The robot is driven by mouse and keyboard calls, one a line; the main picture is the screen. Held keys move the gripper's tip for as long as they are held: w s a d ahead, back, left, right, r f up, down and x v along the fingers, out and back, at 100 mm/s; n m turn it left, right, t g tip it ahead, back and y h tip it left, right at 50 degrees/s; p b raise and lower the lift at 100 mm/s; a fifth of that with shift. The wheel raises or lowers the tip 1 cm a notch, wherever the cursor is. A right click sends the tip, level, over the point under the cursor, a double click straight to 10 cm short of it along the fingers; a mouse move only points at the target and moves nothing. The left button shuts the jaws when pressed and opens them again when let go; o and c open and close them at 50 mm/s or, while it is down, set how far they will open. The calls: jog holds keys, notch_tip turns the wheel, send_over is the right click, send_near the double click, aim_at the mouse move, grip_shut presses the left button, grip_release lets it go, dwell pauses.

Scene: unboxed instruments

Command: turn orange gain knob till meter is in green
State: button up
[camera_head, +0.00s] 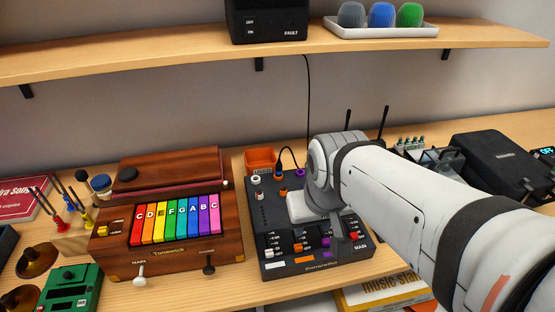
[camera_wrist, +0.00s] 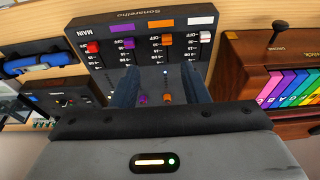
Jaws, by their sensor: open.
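The dark mixer (camera_head: 262,215) stands on the bench in the head view, partly hidden by my arm. In the wrist view the mixer (camera_wrist: 122,50) appears upside down. There, a small orange knob (camera_wrist: 167,98) and a purple knob (camera_wrist: 142,99) show between my fingers. My gripper (camera_wrist: 158,82) is open over the mixer, with a finger on either side of these knobs; I cannot tell whether either finger touches. An orange fader cap (camera_wrist: 167,39) is a separate control on the mixer. The knob's pointer and any meter reading are too small or hidden to read.
A wooden toy keyboard (camera_head: 165,262) with rainbow keys stands close left of the mixer. An orange bin (camera_head: 261,158) and a black cable (camera_head: 307,110) are behind it. A black case (camera_head: 497,165) is to the right. A shelf (camera_head: 160,62) runs above.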

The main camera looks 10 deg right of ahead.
jog(key=m+g+p, duration=0.2)
jog(key=g, duration=0.1)
send_near(283, 189)
jog(key=shift+s+f, duration=0.2)
jog(key=shift+s, duration=0.05)
jog(key=shift+w+f, duration=0.15)
jog(key=shift+w, duration=0.05)
jog(key=shift+f, duration=3.9)
grip_shut()
